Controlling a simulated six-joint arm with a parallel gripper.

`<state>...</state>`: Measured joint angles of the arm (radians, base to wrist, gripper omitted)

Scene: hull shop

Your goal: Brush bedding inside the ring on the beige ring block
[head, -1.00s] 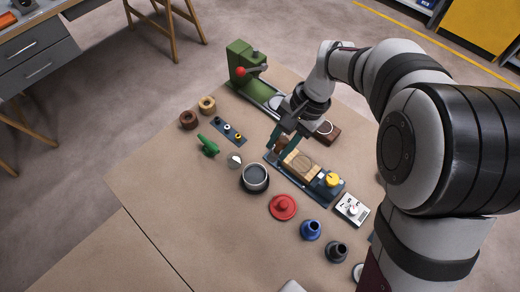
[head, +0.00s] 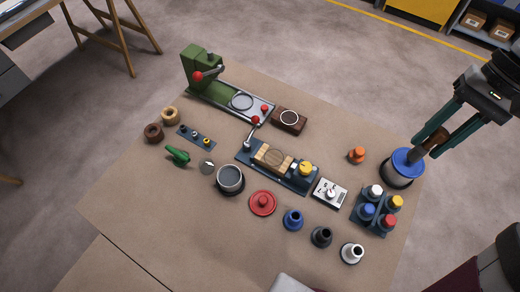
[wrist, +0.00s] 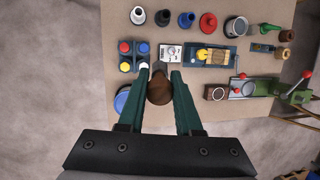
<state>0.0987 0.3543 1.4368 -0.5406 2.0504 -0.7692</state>
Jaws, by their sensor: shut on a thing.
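The beige ring block (head: 273,158) sits clamped in a dark blue fixture (head: 300,181) at mid-table, with a darker round ring area on its top. In the wrist view the fixture's yellow knob (wrist: 204,54) shows. My gripper (head: 433,142) is at the table's right side, well away from the block. It is shut on a brush with a brown handle (wrist: 159,90). In the head view the brush's lower end overlaps the blue top of a grey pot (head: 403,180). I cannot tell whether it touches. In the wrist view the pot is partly behind a finger.
A dark brown ring block (head: 289,121) lies behind the fixture, by the green press (head: 200,70).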

